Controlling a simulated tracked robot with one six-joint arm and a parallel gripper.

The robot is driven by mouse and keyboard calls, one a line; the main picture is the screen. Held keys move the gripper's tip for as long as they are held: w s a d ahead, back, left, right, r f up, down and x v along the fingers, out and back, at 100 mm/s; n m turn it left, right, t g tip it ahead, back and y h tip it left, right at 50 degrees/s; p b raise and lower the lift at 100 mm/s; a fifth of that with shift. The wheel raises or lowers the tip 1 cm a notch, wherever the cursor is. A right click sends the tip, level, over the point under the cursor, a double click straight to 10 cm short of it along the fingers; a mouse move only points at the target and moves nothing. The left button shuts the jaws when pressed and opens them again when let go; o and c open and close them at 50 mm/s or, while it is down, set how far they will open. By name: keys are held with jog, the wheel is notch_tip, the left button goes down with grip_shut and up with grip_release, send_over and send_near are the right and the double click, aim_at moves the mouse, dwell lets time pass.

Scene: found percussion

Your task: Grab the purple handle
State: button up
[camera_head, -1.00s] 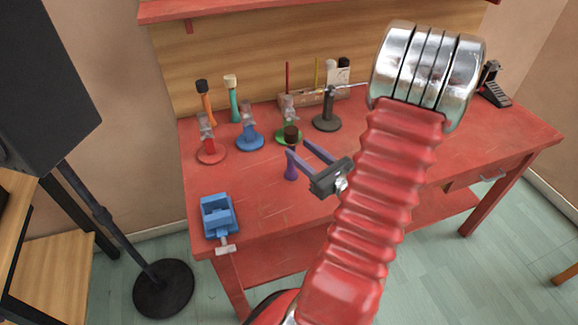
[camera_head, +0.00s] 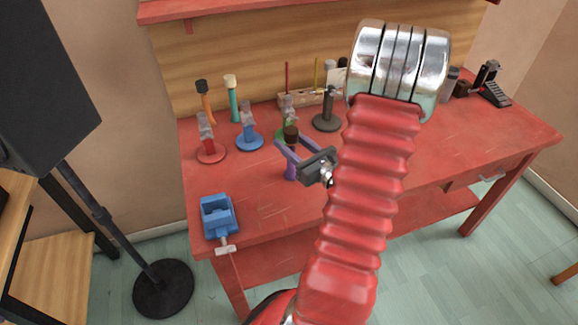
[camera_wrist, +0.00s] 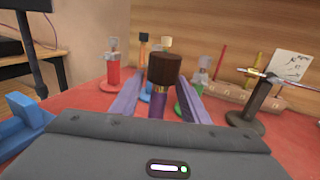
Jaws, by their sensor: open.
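The purple handle (camera_head: 291,172) stands upright on the red workbench, with a dark brown top (camera_head: 291,132). In the wrist view the brown top (camera_wrist: 164,68) rises between the fingers, with a gold band and some purple (camera_wrist: 158,104) below it. My gripper (camera_head: 292,146) is open, its two purple-grey fingers on either side of the handle just under the brown top. In the wrist view my gripper (camera_wrist: 158,92) shows a finger to the left and one to the right of the handle. I cannot tell whether either finger touches it.
A blue vise (camera_head: 218,216) sits at the bench's front left. Red (camera_head: 210,152), blue (camera_head: 249,140) and green stands are behind the handle, with a black stand (camera_head: 327,122) to the right. The red bench (camera_head: 255,205) is bare in front.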

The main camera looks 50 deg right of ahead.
jog(key=shift+w+d, duration=0.15)
jog(key=shift+w, duration=0.85)
jog(key=shift+w+d, duration=0.15)
jog(key=shift+w, duration=0.8)
grip_shut()
